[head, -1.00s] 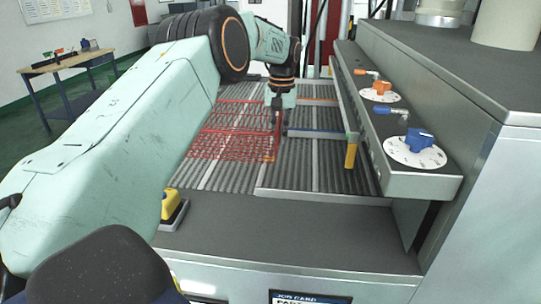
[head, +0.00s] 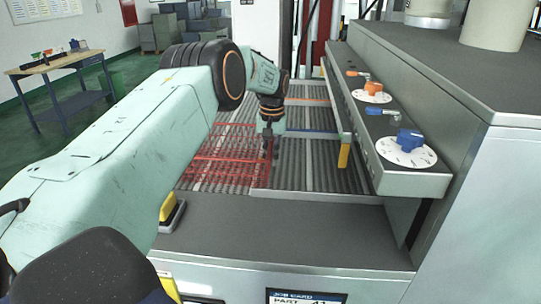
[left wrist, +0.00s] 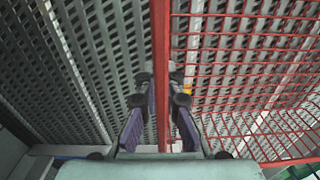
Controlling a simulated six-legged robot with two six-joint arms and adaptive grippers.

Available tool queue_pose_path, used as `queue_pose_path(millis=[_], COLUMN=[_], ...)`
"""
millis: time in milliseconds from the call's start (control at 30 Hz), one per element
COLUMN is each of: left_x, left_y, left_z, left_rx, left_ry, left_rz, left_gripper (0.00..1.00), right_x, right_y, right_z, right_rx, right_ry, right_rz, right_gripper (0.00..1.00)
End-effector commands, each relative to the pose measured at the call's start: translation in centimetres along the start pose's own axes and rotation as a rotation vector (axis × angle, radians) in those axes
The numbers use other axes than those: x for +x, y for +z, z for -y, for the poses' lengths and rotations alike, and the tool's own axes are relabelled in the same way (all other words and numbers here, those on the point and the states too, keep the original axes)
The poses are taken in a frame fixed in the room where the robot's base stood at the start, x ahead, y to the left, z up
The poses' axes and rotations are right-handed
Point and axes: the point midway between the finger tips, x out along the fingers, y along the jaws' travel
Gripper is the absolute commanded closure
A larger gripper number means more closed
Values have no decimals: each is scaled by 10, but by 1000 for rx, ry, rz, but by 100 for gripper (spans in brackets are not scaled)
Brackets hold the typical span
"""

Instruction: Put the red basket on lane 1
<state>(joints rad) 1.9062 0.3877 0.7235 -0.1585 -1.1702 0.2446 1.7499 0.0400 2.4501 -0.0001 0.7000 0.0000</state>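The red wire basket (head: 222,165) is over the left part of the grey ribbed deck (head: 300,178), near its front edge. I cannot tell whether it rests on the deck. My left gripper (head: 269,143) reaches down to its right side. In the left wrist view, the basket's red rim bar (left wrist: 161,45) runs between the two fingers (left wrist: 161,100), with the basket mesh (left wrist: 240,55) to the right. The fingers appear closed on the bar. My left arm hides part of the basket's left side. No lane number is readable. My right gripper is not in view.
A grey control ledge with a blue dial (head: 409,141) and an orange dial (head: 373,88) borders the deck on the right. A yellow post (head: 344,155) stands by it. A yellow-topped box (head: 169,208) sits at the front left. The deck's right part is clear.

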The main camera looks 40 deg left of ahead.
Motion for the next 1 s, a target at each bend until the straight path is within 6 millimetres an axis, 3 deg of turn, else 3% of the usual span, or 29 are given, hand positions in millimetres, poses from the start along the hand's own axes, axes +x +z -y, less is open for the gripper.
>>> queue_pose_path(millis=[267, 633, 767, 1000], left_x=[-1, -8, -26, -76], left_y=[0, -1, -1, -1], left_z=[0, -1, -1, 0], left_rx=[0, 0, 0, -1], left_ry=[1, 2, 4, 2], left_rz=[-1, -3, -5, -5], left_gripper=[72, 72, 72, 72], right_x=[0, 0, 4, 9], right_y=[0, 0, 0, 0], right_z=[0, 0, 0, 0], right_rx=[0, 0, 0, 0], right_ry=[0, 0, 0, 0], right_rz=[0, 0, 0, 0], right_gripper=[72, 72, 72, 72])
